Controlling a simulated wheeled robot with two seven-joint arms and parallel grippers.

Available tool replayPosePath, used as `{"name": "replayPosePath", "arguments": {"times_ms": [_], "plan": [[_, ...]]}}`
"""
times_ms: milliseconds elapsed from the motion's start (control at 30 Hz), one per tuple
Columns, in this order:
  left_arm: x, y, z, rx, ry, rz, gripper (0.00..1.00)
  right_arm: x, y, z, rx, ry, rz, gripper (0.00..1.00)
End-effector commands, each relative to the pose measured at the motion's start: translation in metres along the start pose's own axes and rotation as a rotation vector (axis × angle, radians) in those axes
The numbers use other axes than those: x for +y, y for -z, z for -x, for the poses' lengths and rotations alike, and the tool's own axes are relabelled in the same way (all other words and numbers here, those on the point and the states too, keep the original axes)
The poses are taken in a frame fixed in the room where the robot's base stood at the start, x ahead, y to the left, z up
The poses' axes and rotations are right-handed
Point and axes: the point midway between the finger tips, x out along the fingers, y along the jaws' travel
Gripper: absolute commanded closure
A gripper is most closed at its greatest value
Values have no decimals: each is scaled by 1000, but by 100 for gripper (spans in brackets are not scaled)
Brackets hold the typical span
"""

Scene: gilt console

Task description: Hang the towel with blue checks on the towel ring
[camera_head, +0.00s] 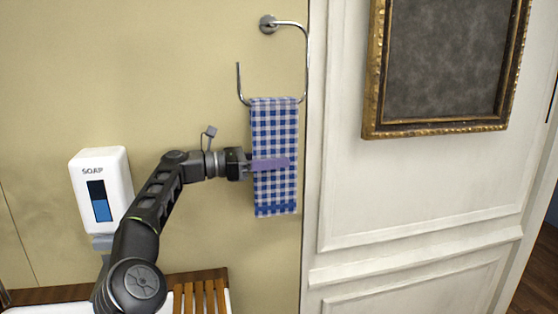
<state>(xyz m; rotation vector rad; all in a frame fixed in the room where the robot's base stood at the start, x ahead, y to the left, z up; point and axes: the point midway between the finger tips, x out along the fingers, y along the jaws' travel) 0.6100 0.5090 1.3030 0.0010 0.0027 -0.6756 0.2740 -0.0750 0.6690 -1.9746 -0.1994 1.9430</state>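The blue-and-white checked towel (274,133) hangs straight down at the bottom bar of the chrome towel ring (306,55). Its top edge meets the bar, and its lower end hangs free with a solid blue band near the hem. The ring is a squared, open-sided loop on a round wall mount. My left gripper (270,164) reaches in from the left at the towel's middle. One purple finger lies across the towel's front; the other finger is not distinguishable, so its opening and any grip cannot be told. My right gripper is out of view.
A white soap dispenser (117,164) is on the beige wall at left, close to my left arm. A wooden slatted surface (203,296) is below. A gold-framed picture (373,75) hangs on the white panelling at right.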

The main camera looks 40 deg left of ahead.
Motion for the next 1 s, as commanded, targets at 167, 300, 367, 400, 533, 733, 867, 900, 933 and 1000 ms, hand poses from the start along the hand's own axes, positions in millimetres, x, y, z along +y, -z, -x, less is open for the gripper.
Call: {"name": "replayPosePath", "arguments": {"times_ms": [167, 300, 367, 400, 533, 733, 867, 900, 933, 1000], "plan": [[1, 1, 28, 1, -5, -1, 64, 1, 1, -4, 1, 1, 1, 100], [1, -4, 52, 0, -5, 3, 64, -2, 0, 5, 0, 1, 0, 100], [1, -4, 59, -1, -4, 6, 64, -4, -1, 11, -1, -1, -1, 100], [1, -3, 62, -1, -3, 5, 64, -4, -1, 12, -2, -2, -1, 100], [0, -2, 69, -1, -2, 1, 64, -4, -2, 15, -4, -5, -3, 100], [0, 0, 69, -1, -1, 0, 64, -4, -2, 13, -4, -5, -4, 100], [0, 0, 69, -1, -1, 0, 64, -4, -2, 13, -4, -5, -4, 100], [0, 0, 69, -1, -1, 0, 64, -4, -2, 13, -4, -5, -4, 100], [0, 0, 69, -1, -1, 0, 64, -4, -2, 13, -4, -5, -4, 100], [0, 0, 69, -1, -1, 0, 64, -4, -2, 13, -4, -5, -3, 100]]}}
